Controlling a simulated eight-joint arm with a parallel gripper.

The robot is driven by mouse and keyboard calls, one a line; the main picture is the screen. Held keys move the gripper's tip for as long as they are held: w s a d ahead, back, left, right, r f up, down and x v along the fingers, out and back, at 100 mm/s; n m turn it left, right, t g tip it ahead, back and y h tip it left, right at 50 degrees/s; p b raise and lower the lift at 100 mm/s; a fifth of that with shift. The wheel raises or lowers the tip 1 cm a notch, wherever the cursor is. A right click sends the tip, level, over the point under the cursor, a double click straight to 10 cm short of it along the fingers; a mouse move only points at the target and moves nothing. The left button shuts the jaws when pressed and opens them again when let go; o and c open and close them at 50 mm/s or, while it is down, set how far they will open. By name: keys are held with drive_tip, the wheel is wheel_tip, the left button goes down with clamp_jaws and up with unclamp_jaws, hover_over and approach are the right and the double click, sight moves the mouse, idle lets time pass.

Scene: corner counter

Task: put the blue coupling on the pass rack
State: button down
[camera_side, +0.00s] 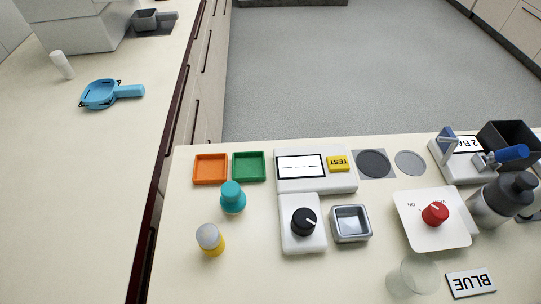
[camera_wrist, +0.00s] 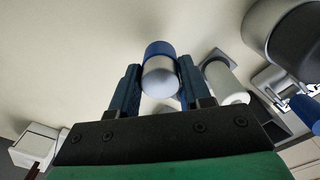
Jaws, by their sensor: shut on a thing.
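In the wrist view my gripper (camera_wrist: 159,66) is shut on the blue coupling (camera_wrist: 160,50), a short cylinder with a blue body and a silver end facing the camera. The coupling sits between the two blue fingers, and a pale surface lies behind it. I cannot make out my gripper or the held coupling in the side view. No rack there carries a readable pass label; a green tray (camera_side: 249,179) and an orange tray (camera_side: 195,169) stand side by side at the back left of the counter, both looking empty.
A teal piece (camera_side: 232,198) and a yellow piece with a grey cap (camera_side: 211,241) stand in front of the trays. A test unit (camera_side: 285,185), black-knob box (camera_side: 303,240), metal dish (camera_side: 351,224), red-knob plate (camera_side: 434,232), clear cylinder (camera_side: 420,272) and grey bottle (camera_side: 500,203) occupy the middle and right.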

drive_tip(key=shift+f, duration=1.25)
drive_tip(key=shift+f, duration=0.15)
drive_tip(key=shift+c, duration=2)
unclamp_jaws()
drive_tip(key=shift+w+r, duration=0.1)
drive_tip(key=shift+r, duration=5.95)
drive_tip(key=w+a+n+t+h, duration=0.1)
drive_tip(key=w+a+n+t, duration=0.2)
drive_tip(key=w+a+n, duration=0.2)
drive_tip(key=w+f, duration=0.1)
drive_tip(key=w, duration=0.2)
drive_tip(key=shift+w+a+t, duration=0.2)
drive_tip(key=shift+a+t, duration=0.15)
drive_tip(key=shift+t, duration=0.05)
drive_tip(key=shift+o, duration=0.5)
drive_tip(key=w+a+n+t+y, duration=0.1)
drive_tip(key=w+a+n+t, duration=0.2)
drive_tip(key=a, duration=0.4)
drive_tip(key=shift+w+a+r+n, duration=0.15)
drive_tip(key=shift+w+r+n, duration=0.15)
drive_tip(key=shift+w+n, duration=0.25)
